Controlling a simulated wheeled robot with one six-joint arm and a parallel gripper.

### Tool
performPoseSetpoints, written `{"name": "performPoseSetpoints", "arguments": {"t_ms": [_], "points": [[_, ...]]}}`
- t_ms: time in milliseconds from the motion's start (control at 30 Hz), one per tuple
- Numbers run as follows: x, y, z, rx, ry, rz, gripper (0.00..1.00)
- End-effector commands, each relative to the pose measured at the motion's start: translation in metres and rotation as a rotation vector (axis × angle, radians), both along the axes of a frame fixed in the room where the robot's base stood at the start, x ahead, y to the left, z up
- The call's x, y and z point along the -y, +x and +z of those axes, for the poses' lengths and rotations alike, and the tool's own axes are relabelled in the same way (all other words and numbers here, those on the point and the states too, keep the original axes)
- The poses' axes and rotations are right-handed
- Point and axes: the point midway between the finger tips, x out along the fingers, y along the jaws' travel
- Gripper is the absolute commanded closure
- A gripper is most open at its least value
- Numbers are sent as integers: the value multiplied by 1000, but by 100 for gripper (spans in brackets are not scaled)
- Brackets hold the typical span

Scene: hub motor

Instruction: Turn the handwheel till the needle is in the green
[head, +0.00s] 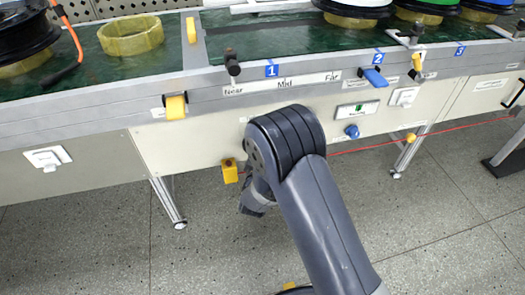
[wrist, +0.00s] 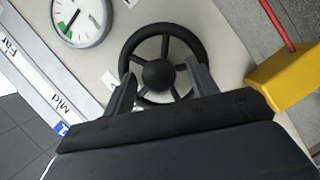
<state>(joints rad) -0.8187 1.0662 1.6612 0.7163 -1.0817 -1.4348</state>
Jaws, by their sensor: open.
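In the wrist view, a black spoked handwheel (wrist: 160,74) is mounted on the pale panel. A round white gauge (wrist: 84,20) sits up and left of it, with a green sector at its lower left. A dark needle seems to lie at or near the green, but it is too small to tell exactly. My gripper (wrist: 160,82) is open, one finger on each side of the wheel's near part. I cannot tell whether the fingers touch the rim. In the head view, my gripper (head: 256,196) is partly hidden by my arm, which also hides the wheel and gauge.
A yellow box (wrist: 285,76) with a red rod stands right of the wheel in the wrist view. A bench front (head: 190,142) with Near, Mid and Far labels, a blue knob (head: 352,131) and levers runs across the head view. The floor before it is clear.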

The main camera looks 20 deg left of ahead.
Motion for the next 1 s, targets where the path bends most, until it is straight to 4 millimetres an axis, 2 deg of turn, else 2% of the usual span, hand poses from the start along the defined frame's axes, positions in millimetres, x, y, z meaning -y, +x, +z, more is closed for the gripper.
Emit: {"name": "performPoseSetpoints", "arguments": {"t_ms": [300,500,667,1000], "points": [[10,-60,12,-1,-2,4,45],[16,-89,16,0,-1,4,45],[18,-97,17,2,1,1,45],[18,-96,16,1,1,0,45]]}}
